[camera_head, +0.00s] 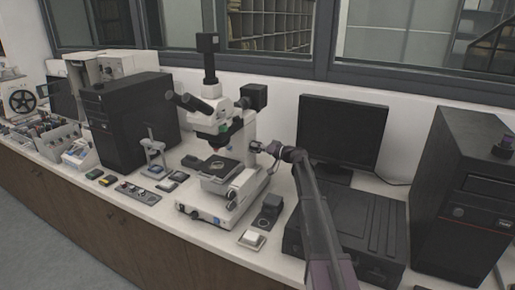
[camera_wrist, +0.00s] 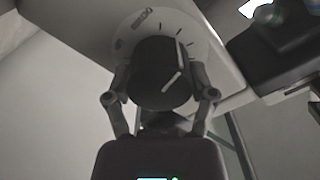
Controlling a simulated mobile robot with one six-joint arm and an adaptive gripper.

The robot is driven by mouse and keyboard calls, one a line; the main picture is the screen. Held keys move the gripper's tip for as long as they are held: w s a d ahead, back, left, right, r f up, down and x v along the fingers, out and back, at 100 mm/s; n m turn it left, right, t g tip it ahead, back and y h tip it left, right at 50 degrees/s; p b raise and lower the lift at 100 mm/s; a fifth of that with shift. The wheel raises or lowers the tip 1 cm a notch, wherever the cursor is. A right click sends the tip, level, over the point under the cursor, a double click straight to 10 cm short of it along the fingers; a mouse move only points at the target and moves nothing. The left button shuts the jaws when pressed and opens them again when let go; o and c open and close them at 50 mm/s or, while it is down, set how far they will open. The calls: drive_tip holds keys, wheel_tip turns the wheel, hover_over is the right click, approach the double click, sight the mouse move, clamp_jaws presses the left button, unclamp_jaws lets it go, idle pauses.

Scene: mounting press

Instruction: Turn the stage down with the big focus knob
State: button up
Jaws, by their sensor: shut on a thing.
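A white microscope (camera_head: 243,140) stands on the bench, with its dark flat stage (camera_head: 222,168) level below the objectives. My gripper (camera_head: 262,148) reaches in from the right to the side of the microscope's upright. In the wrist view my gripper (camera_wrist: 160,82) is shut on a dark round knob (camera_wrist: 160,65), one finger on each side. The knob sits in front of a pale disc (camera_wrist: 196,35) with dark marks, and a light line shows on its face. In the head view the held knob is mostly hidden by my gripper. Other small knobs (camera_head: 232,196) show lower by the stage.
A black box (camera_head: 345,225) and a monitor (camera_head: 342,130) stand right of the microscope, close to my arm. A small dark device (camera_head: 269,208) and a white-topped block (camera_head: 252,239) lie at its right foot. A black tower (camera_head: 130,120) stands left.

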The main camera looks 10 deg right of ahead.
drive_tip(key=shift+w, duration=0.1)
idle(0.4)
drive_tip(key=o, duration=1.1)
drive_tip(key=shift+a, duration=0.1)
drive_tip(key=shift+c, duration=0.2)
drive_tip(key=v, duration=1.2)
